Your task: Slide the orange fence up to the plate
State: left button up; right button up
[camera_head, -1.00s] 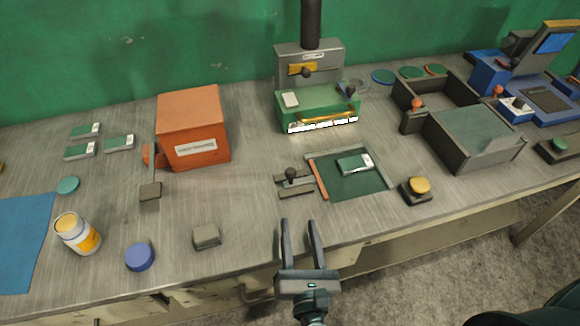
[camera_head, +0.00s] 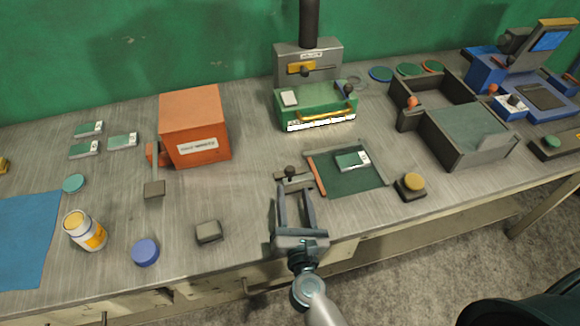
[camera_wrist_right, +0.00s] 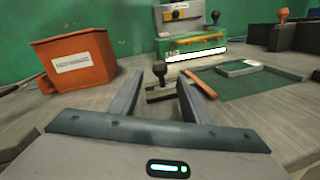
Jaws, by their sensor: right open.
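The orange fence (camera_head: 316,175) is a thin strip along the left edge of a dark green bed (camera_head: 352,184). A grey slide with a dark round knob (camera_head: 290,172) sits just left of it. The plate (camera_head: 352,160), small, green and white, lies on the bed, apart from the fence with a gap between. My right gripper (camera_head: 293,187) is open and empty, its fingers pointing at the slide. In the right wrist view the knob (camera_wrist_right: 160,69) shows between and beyond the fingertips, and the fence (camera_wrist_right: 202,75) lies to their right. My left gripper is not in view.
A green press (camera_head: 315,105) stands behind the bed. An orange box (camera_head: 195,125) is at the left, and a small grey block (camera_head: 208,232) lies near the front edge. A yellow button (camera_head: 411,182) stands right of the bed, with a grey bin (camera_head: 470,135) beyond.

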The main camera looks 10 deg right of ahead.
aim_at(291, 176)
jog(key=w, duration=0.5)
jog(key=w+d+p, duration=0.1)
jog(key=w, duration=0.2)
jog(key=shift+w, duration=0.3)
